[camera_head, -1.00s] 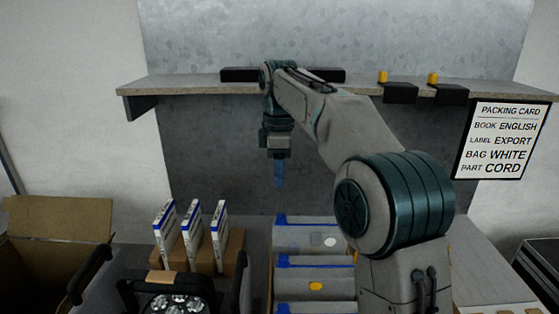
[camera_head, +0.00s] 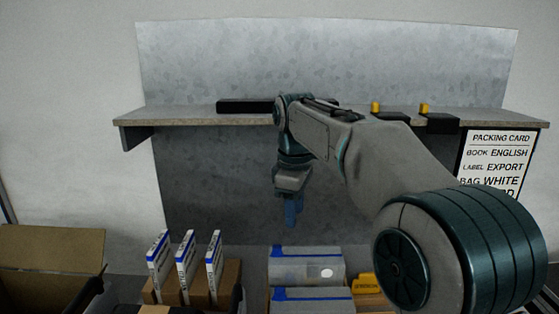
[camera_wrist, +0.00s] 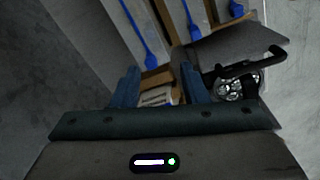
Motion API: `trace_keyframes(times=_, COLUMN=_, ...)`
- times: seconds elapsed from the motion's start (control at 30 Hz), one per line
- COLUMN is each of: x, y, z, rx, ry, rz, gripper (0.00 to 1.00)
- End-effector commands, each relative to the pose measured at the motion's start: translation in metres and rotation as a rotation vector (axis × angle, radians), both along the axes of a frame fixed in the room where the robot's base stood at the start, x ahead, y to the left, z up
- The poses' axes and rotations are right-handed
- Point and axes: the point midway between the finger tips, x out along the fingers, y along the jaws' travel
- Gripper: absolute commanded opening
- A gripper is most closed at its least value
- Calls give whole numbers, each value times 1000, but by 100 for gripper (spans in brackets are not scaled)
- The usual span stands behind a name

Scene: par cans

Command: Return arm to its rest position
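My gripper (camera_head: 293,211) hangs fingers down in front of the grey back panel, below the shelf and above the bench. In the wrist view its two blue fingers (camera_wrist: 160,88) stand apart with nothing held between them; a white-labelled item shows beyond them. My arm reaches in from the right and hides part of the bench and the packing card.
A shelf (camera_head: 200,118) runs above the gripper. White booklets (camera_head: 186,262) in a brown holder, blue-edged grey bins (camera_head: 305,268) and an open carton (camera_head: 50,245) are below. The packing card (camera_head: 497,155) hangs right. A par can (camera_wrist: 240,86) shows in the wrist view.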

Motion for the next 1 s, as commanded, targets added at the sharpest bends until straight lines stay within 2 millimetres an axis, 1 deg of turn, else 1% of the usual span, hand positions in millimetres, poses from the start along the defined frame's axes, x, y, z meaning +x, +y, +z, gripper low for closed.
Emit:
trace_keyframes(times=0.03, x=-12, y=-9, z=-3, rx=2, ry=-11, rz=-63, gripper=40)
trace_keyframes(times=0.27, x=-62, y=-45, z=-25, rx=29, ry=-63, rz=-354, gripper=40)
trace_keyframes(times=0.47, x=-110, y=-73, z=-54, rx=67, ry=-105, rz=-613, gripper=40)
trace_keyframes(times=0.6, x=-147, y=-91, z=-80, rx=103, ry=-131, rz=-795, gripper=40)
trace_keyframes(times=0.8, x=-196, y=-109, z=-119, rx=160, ry=-160, rz=-1035, gripper=40)
trace_keyframes(times=0.9, x=-214, y=-115, z=-135, rx=183, ry=-169, rz=-1122, gripper=40)
trace_keyframes(times=1.0, x=-225, y=-117, z=-146, rx=198, ry=-173, rz=-1179, gripper=40)
